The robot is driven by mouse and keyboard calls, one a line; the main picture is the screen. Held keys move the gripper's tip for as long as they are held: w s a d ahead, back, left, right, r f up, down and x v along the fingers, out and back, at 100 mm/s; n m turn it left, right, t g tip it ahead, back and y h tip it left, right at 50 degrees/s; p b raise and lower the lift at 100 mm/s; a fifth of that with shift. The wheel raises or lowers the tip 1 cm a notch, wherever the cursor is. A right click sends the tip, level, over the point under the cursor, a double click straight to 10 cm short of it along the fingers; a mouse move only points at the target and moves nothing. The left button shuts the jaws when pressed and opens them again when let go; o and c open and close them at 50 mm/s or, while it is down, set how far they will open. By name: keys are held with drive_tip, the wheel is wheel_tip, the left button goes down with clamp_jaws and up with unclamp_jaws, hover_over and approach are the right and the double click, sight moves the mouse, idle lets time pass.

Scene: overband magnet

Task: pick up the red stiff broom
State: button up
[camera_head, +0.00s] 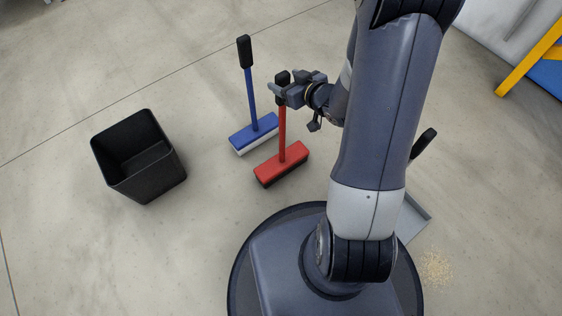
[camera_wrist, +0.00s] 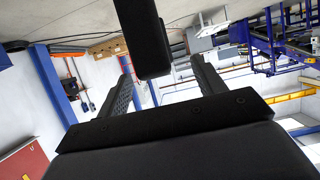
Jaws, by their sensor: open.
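The red stiff broom (camera_head: 283,134) stands upright on the floor in the head view, with a red block head, dark bristles and a black grip at the top. My gripper (camera_head: 277,90) is at the height of the black grip, with its fingers on either side of it or very close to it. In the wrist view the black grip (camera_wrist: 143,38) shows large between the two open fingers of my gripper (camera_wrist: 158,80). The jaws are open. Whether a finger touches the grip I cannot tell.
A blue broom (camera_head: 251,95) with pale bristles stands just behind the red one. A black bin (camera_head: 138,157) stands open to the left. A grey dustpan (camera_head: 412,218) with a black handle is partly hidden behind my arm, near scattered crumbs (camera_head: 436,268).

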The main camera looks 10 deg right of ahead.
sight(279, 76)
drive_tip(key=x, duration=0.1)
drive_tip(key=b+x, duration=0.1)
drive_tip(key=x, duration=0.1)
drive_tip(key=b+x, duration=0.1)
drive_tip(key=x, duration=0.1)
drive_tip(key=shift+d+f, duration=0.3)
drive_tip(key=shift+d, duration=0.1)
drive_tip(key=shift+w, duration=0.3)
drive_tip(key=shift+c, duration=0.3)
drive_tip(key=shift+r, duration=0.1)
drive_tip(key=c, duration=1.3)
